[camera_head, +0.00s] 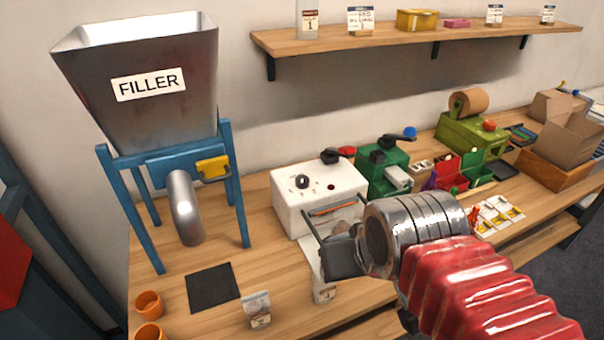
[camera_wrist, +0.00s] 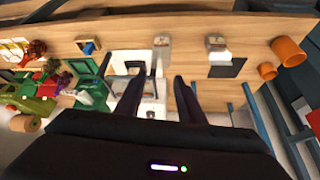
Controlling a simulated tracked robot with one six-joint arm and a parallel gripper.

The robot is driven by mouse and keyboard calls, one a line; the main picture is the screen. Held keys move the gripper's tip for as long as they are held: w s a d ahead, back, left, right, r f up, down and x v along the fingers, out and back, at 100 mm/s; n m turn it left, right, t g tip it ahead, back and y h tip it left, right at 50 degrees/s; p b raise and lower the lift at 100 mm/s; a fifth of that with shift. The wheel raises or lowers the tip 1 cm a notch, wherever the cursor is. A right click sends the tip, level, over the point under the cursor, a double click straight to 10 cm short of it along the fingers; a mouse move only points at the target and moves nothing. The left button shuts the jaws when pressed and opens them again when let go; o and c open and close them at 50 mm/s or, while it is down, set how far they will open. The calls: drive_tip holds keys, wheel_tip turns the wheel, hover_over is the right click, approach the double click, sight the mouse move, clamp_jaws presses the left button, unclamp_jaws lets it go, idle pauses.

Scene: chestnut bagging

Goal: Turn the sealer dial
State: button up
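The white box-shaped machine (camera_head: 290,205), which looks like the sealer, stands on the wooden bench. It has a black dial (camera_head: 302,181) with small marks around it on its sloping face, a dark red spot and an orange strip at a front slot. My gripper (camera_head: 312,228) is just in front of the machine, fingers pointing at it. In the wrist view my gripper (camera_wrist: 158,78) has two dark fingers well apart with nothing held, and part of the white machine (camera_wrist: 160,104) shows between them. I cannot tell whether either finger touches the machine.
A filler hopper (camera_head: 150,90) on a blue stand is at left. Two labelled bags (camera_head: 257,309) (camera_head: 324,291) stand at the front, near a dark mat (camera_head: 213,287) and orange cups (camera_head: 149,303). A green machine (camera_head: 372,178) stands right of the white one. A shelf (camera_head: 400,40) hangs above.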

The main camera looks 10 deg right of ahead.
drive_tip(key=shift+o, duration=1.4)
drive_tip(key=shift+w+r, duration=0.35)
drive_tip(key=shift+r, duration=0.05)
drive_tip(key=shift+o, duration=0.4)
drive_tip(key=w+r+g, duration=0.1)
drive_tip(key=w+r, duration=0.5)
drive_tip(key=w, duration=0.2)
drive_tip(key=shift+w+a+r, duration=0.15)
drive_tip(key=shift+w+r, duration=0.05)
drive_tip(key=shift+w, duration=0.15)
drive_tip(key=m+g, duration=0.1)
drive_tip(key=g, duration=0.4)
hover_over(302, 178)
wheel_tip(302, 178, down, 3)
drive_tip(key=shift+r, duration=0.1)
wheel_tip(302, 178, down, 14)
drive_tip(key=shift+r, duration=0.1)
